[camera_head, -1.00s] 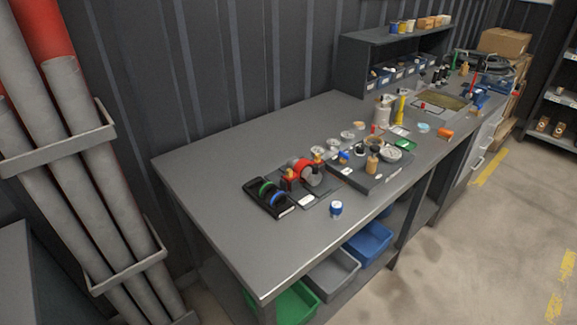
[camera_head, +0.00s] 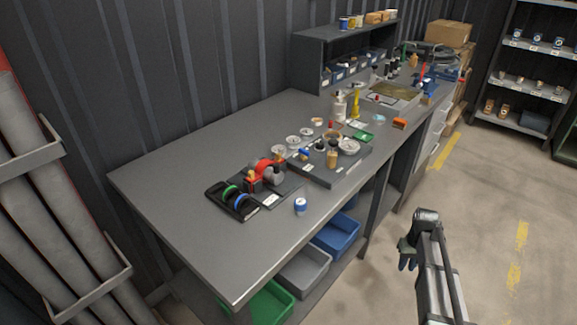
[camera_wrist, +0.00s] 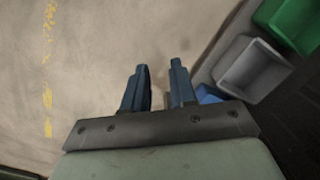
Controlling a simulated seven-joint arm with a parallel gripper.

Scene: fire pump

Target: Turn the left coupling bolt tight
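The red and grey fire pump (camera_head: 266,172) sits on a dark base plate on the grey workbench (camera_head: 180,165). Its coupling bolts are too small to make out in the head view. My gripper (camera_head: 408,258) hangs over the floor in front of the bench, to the right of the pump and well apart from it. In the wrist view my gripper's two blue fingers (camera_wrist: 157,75) stand apart with only bare floor between them. It is open and empty. The pump is not in the wrist view.
A black tray with green and blue rings (camera_head: 233,200) lies left of the pump. A blue-and-white can (camera_head: 300,205) stands near the front edge. A grey tray of parts (camera_head: 335,172) is to the right. Bins (camera_head: 303,270) sit below the bench. The bench's left part is clear.

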